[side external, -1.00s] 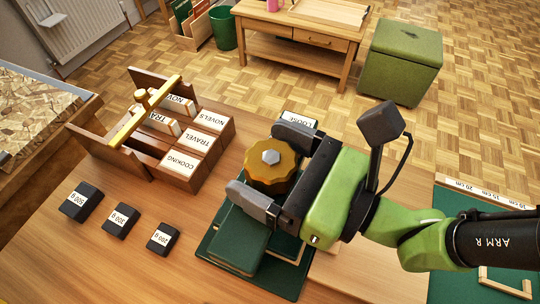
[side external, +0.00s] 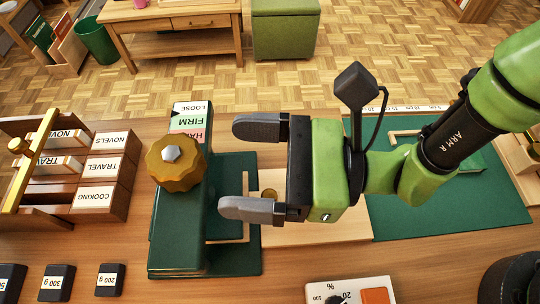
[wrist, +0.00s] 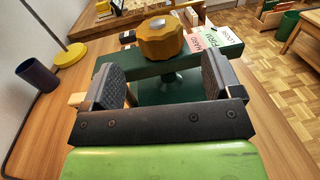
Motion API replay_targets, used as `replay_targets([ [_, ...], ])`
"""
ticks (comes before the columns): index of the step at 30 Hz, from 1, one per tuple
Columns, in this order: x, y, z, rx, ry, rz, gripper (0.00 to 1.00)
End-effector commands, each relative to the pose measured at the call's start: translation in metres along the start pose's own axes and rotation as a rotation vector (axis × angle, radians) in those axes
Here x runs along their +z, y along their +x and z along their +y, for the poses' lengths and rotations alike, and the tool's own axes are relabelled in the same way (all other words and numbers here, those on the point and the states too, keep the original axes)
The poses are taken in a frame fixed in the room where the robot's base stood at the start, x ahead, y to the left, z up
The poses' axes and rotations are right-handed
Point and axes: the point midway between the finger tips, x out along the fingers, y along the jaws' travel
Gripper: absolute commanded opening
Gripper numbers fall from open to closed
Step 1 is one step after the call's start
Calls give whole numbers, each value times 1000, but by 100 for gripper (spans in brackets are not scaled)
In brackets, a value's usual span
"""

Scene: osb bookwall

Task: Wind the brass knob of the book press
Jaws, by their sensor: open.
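The dull brass knob (side external: 176,178), lobed with a hex nut on top, sits on the dark green book press (side external: 178,235). In the wrist view the knob (wrist: 160,45) is ahead of my fingertips. My gripper (side external: 228,168) is open and empty, to the right of the knob and apart from it, its fingers pointing at it. It also shows in the wrist view (wrist: 163,82). A strip (side external: 190,120) behind the knob reads LOOSE, FIRM and a partly covered HARD. A light wooden frame-like piece shows on the press bed, partly hidden by my finger.
A wooden book rack (side external: 105,170) with a brass bar (side external: 28,165) stands left. Several black weights (side external: 110,280) lie at the front left. A white and orange percent gauge (side external: 350,290) is at the front. A green mat (side external: 480,205) lies right.

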Motion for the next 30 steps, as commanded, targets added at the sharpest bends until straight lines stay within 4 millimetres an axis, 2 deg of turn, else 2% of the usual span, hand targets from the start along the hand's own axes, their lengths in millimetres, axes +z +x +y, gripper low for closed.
replay_targets([
  [3, -1, -15, -1, -1, 0, 2, 84],
  [7, 0, -22, 0, 0, -1, 1, 84],
  [23, 0, -22, -2, 10, 1, -4, 84],
  [30, 4, -21, -25, 227, 11, -27, 84],
])
